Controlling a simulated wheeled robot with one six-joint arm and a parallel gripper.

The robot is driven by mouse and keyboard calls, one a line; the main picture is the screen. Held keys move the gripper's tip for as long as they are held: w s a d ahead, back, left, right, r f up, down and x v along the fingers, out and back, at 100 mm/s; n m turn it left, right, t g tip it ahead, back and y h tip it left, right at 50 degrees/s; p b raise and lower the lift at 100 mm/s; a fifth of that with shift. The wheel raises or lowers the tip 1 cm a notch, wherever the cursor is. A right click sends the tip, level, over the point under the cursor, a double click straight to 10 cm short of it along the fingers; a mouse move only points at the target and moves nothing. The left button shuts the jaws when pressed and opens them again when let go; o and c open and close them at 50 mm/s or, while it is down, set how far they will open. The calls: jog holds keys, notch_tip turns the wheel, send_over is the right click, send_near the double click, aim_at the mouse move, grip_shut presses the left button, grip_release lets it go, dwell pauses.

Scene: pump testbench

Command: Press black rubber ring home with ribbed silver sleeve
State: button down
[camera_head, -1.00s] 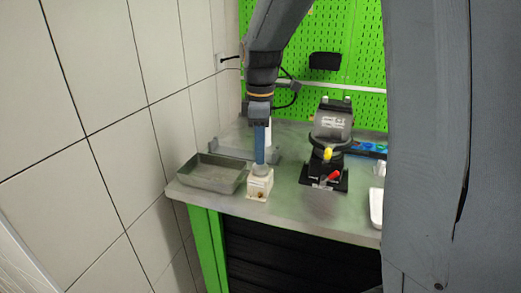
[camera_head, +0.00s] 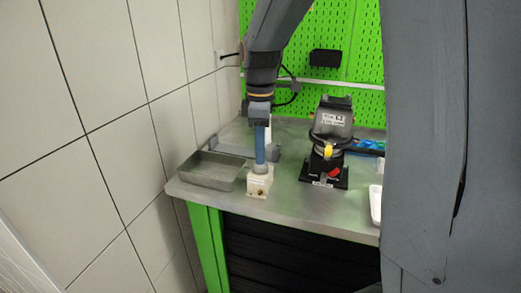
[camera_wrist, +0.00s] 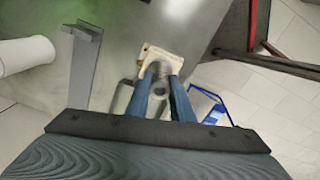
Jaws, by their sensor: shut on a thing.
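My gripper (camera_head: 260,163) points straight down with its long blue fingers over a small cream-white block (camera_head: 260,184) near the bench's front edge. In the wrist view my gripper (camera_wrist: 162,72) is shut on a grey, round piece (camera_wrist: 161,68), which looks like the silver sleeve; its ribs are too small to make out. The piece is at the top of the white block (camera_wrist: 144,62), touching it or just above; I cannot tell which. The black rubber ring cannot be made out and may be hidden under the sleeve.
A grey metal tray (camera_head: 211,171) stands left of the block. A black and grey vise-like device (camera_head: 330,135) with a yellow knob and a red handle stands to the right. A white tray (camera_head: 376,204) lies at the right edge. Bare bench lies between block and device.

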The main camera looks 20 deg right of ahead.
jog(key=shift+s+f, duration=0.1)
jog(key=shift+s, duration=0.05)
jog(key=shift+r+p, duration=2.9)
jog(key=shift+r, duration=0.25)
